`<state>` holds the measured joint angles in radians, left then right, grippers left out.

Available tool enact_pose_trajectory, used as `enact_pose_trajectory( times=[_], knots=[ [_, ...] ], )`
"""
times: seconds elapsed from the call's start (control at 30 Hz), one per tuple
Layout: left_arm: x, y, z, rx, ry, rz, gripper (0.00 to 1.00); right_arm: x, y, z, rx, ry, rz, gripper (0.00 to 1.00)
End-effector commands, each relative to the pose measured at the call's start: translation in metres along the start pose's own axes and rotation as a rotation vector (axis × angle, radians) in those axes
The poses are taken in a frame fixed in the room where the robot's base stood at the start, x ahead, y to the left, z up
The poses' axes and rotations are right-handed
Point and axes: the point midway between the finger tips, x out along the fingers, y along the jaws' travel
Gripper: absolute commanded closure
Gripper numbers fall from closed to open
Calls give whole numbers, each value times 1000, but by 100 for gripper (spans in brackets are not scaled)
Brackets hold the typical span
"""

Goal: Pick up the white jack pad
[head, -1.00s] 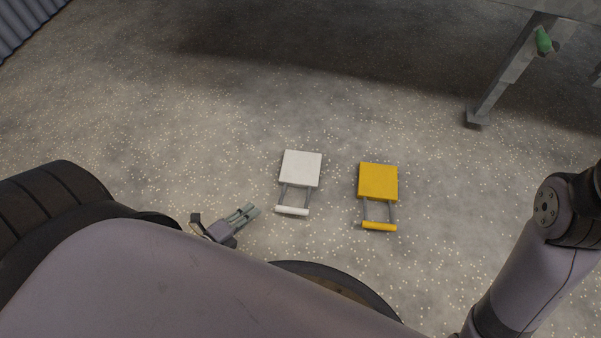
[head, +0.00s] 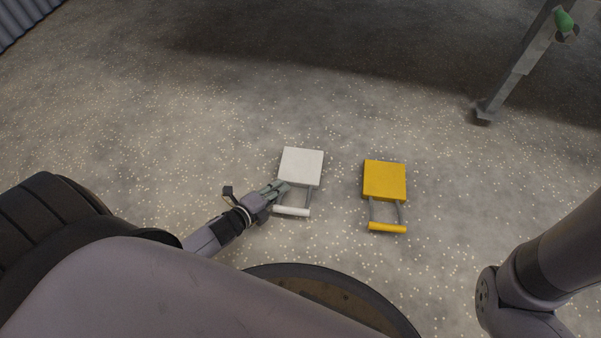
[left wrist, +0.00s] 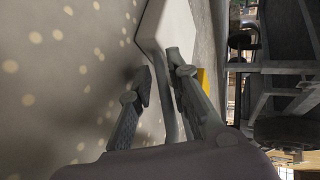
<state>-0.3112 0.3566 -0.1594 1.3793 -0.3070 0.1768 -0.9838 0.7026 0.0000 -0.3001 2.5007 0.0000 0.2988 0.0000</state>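The white jack pad (head: 301,166) lies flat on the ground, with two grey side rods and a white grip bar (head: 292,211) toward me. My left gripper (head: 284,186) is at the pad's left side rod, close to the slab's near left corner. In the left wrist view, the gripper (left wrist: 158,70) has its two fingers apart. The white slab (left wrist: 172,22) is just beyond the fingertips, and a grey rod appears between the fingers. Contact cannot be told. Only my right arm's links show at the right; its gripper is out of view.
A yellow jack pad (head: 385,180) lies to the right of the white one, with a clear gap. A grey support leg (head: 508,84) with a green knob stands at the upper right. The speckled ground around the pads is free.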

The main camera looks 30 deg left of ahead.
Motion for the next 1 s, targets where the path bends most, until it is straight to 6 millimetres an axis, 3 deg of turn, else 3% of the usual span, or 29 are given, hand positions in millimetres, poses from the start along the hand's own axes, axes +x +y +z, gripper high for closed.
enact_pose_trajectory(
  times=[0.1, 0.37, 0.63, 1.0],
  knots=[
    [11, 2, 0, 0, 0, 0, 83, -9, -2, -3, 0, -1, 0, 65],
    [12, 0, 0, -1, 0, 1, 83, -8, -2, -2, 0, -1, 0, 65],
    [12, 0, 0, -1, 0, 0, 100, -8, -2, -3, 0, 0, 0, 65],
    [12, 0, 0, -2, 0, 0, 100, -8, -2, -3, 0, 0, 0, 65]
  ],
)
